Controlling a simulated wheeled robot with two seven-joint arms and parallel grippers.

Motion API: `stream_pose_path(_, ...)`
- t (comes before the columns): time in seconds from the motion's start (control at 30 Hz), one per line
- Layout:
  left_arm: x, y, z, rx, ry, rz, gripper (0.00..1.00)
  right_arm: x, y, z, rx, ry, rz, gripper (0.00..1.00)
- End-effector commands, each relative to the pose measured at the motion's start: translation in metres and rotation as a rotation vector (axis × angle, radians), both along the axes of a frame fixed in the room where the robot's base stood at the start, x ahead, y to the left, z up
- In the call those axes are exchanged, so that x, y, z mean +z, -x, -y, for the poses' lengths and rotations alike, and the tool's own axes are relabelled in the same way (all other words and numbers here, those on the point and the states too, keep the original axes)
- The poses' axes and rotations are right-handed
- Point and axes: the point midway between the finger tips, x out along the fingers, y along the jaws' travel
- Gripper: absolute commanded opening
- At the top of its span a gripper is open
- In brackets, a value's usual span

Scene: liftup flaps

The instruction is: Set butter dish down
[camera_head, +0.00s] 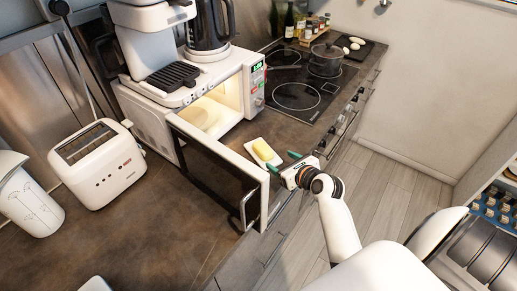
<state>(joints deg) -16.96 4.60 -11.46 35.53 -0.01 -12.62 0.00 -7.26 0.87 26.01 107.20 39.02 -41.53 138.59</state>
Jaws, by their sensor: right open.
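The butter dish (251,155) is a small white dish with a yellow block of butter (263,149) on it. It rests on the dark brown countertop in front of the microwave, close to the counter's front edge. My right gripper (283,161) is open just to the right of the dish, its green fingertips apart. Whether a fingertip touches the dish's edge I cannot tell. The microwave (246,84) stands open behind the dish, with its cavity lit. My left gripper is not in view.
The open microwave door (215,170) stands out over the counter, left of the dish. A coffee machine (155,45) and kettle (208,22) stand on the microwave. A toaster (97,165) is at left. The hob (308,80) with a pot (326,60) lies beyond. Bare counter (165,230) is in front.

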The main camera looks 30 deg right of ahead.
Motion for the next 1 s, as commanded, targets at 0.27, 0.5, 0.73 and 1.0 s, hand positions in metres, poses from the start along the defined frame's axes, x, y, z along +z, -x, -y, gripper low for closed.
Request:
stream_pose_path(0.27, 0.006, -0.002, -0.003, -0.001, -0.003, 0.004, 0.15, -0.006, -0.034, 0.004, -0.016, -0.064, 0.009, 0.67)
stream_pose_path(0.5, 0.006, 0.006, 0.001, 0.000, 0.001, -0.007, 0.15, -0.020, -0.064, 0.004, -0.016, -0.061, 0.008, 0.67)
stream_pose_path(0.73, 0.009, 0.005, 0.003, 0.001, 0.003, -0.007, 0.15, -0.025, -0.082, 0.005, -0.015, -0.059, 0.008, 0.67)
stream_pose_path(1.0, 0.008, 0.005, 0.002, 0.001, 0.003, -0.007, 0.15, -0.039, -0.112, 0.005, -0.016, -0.059, 0.008, 0.67)
